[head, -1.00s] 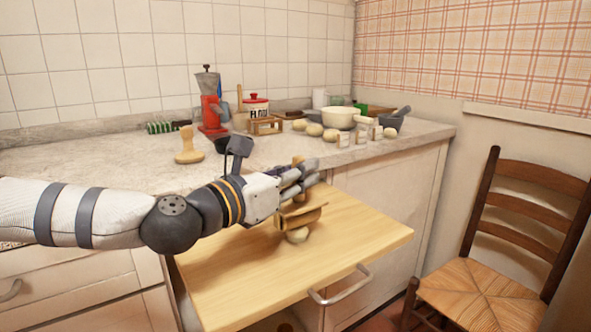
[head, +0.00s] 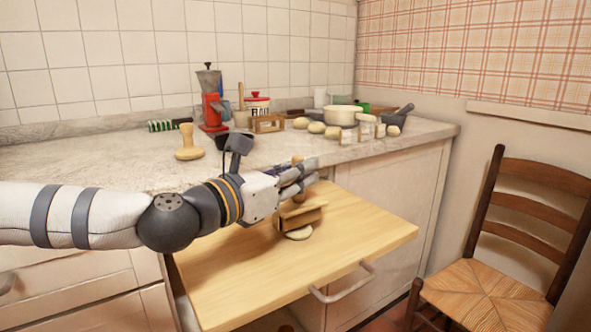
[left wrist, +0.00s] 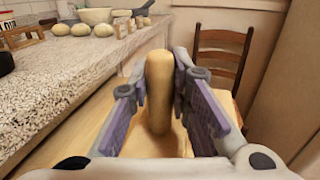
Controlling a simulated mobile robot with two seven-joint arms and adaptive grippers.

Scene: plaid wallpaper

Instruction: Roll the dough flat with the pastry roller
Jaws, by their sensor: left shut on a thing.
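My left gripper (head: 300,180) is shut on the wooden pastry roller (head: 304,216), with the roller's body below the fingers. In the left wrist view, the roller's light wooden handle (left wrist: 160,92) stands between the two finger pads. The dough (head: 299,234) is a small, pale, fairly flat piece under the roller. It lies on the pull-out wooden board (head: 230,270), and the roller hides part of it. The roller appears to touch it. My right gripper is not in view.
A chair (head: 510,240) stands at right. The board's front and right are clear.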

